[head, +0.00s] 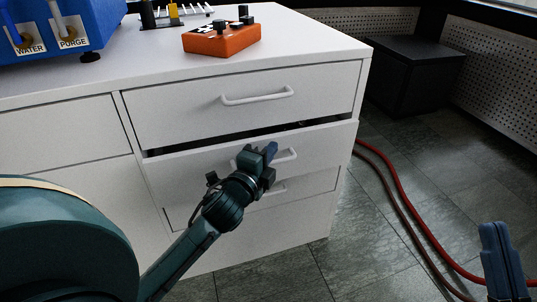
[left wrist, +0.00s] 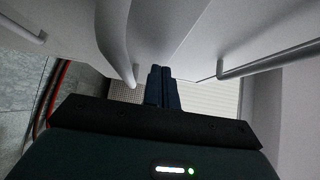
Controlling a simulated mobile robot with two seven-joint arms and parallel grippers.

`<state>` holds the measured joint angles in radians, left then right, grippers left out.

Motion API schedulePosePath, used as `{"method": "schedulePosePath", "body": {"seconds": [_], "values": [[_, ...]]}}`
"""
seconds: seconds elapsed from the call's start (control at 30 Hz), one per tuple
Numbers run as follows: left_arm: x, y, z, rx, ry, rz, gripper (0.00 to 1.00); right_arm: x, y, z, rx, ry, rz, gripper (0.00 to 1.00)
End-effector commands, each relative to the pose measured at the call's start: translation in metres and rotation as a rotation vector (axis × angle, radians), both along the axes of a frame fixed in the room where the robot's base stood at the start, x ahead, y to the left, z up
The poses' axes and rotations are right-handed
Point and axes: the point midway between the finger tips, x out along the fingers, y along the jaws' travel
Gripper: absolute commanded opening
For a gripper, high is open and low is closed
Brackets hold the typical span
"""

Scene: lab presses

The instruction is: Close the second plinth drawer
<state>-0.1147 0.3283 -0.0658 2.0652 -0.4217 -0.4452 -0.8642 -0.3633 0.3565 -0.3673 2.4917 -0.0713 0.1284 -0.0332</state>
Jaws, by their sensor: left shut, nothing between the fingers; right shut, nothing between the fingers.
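The second plinth drawer (head: 195,172) is in the white cabinet, below the top drawer. It stands a little out, with a dark gap along its top edge. My left gripper (head: 271,151) is in front of this drawer and partly hides its pale bar handle (head: 287,155). In the left wrist view its fingers (left wrist: 163,86) are together and empty, between two pale bars close to white panels. I cannot tell whether they touch the drawer. My right gripper (head: 494,240) is shut at the bottom right, away from the cabinet.
The top drawer (head: 180,109) looks shut; another drawer (head: 310,188) lies below. An orange box (head: 221,40) and a blue machine (head: 60,32) stand on the cabinet top. Red hoses (head: 400,190) cross the tiled floor at the right. A black box (head: 414,75) stands behind.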

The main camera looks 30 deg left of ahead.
Motion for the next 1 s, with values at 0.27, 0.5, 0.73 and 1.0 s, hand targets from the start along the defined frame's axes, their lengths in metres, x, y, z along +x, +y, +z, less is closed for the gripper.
{"method": "schedulePosePath", "body": {"seconds": [0.27, 0.5, 0.73, 1.0], "values": [[0.004, 0.006, 0.0, 0.0, 0.001, 0.0, 0.0, -0.001, 0.0, 0.004, -0.001, -0.028, 0.001, 0.0], [0.008, 0.009, 0.001, 0.002, 0.001, 0.0, 0.0, -0.001, 0.0, 0.006, -0.001, -0.026, 0.001, 0.0], [0.031, 0.037, 0.002, 0.004, 0.001, 0.002, 0.0, 0.0, 0.001, -0.004, 0.003, 0.075, 0.0, 0.0], [0.037, 0.046, 0.002, 0.001, -0.001, 0.006, 0.0, 0.0, 0.002, -0.021, 0.008, 0.145, -0.002, 0.0]]}}
